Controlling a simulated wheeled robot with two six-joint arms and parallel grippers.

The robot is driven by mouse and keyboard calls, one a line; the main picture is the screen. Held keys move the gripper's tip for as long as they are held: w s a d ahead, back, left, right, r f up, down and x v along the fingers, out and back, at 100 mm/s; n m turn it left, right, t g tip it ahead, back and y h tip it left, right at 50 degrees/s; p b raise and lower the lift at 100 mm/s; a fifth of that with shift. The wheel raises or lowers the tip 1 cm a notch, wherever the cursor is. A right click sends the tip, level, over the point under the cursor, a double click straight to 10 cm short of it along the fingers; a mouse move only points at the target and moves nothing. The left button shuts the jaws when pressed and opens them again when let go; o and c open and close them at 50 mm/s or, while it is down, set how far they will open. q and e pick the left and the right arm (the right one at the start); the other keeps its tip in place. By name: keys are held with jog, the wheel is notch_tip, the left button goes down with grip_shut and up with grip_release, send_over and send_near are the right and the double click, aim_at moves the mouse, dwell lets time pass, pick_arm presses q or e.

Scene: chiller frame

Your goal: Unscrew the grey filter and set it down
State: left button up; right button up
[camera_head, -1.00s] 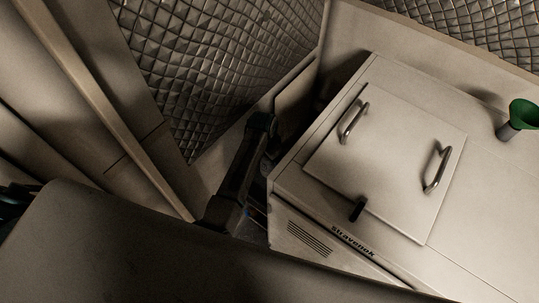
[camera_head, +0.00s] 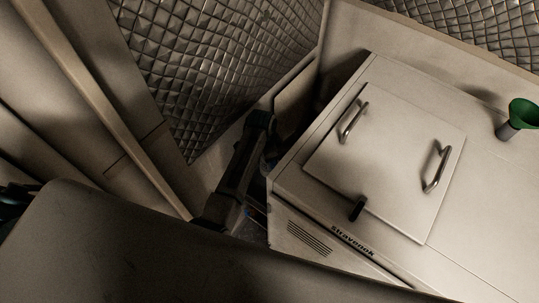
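I cannot make out a grey filter with certainty. A dark arm link, which looks like one of my own arms, reaches into the gap on the left side of the white chiller box (camera_head: 480,215). Its gripper does not show; the lower part of the gap is dark and partly covered by the link and the chiller's edge. A small bluish-grey patch shows between the link and the chiller, too unclear to name. My other gripper is not in view either.
The chiller top carries a lid (camera_head: 395,160) with two metal handles and a black latch (camera_head: 357,208). A green funnel (camera_head: 523,113) on a grey stub stands at the far right. Quilted wall padding (camera_head: 220,60) is behind. A dark panel (camera_head: 150,255) fills the lower left foreground.

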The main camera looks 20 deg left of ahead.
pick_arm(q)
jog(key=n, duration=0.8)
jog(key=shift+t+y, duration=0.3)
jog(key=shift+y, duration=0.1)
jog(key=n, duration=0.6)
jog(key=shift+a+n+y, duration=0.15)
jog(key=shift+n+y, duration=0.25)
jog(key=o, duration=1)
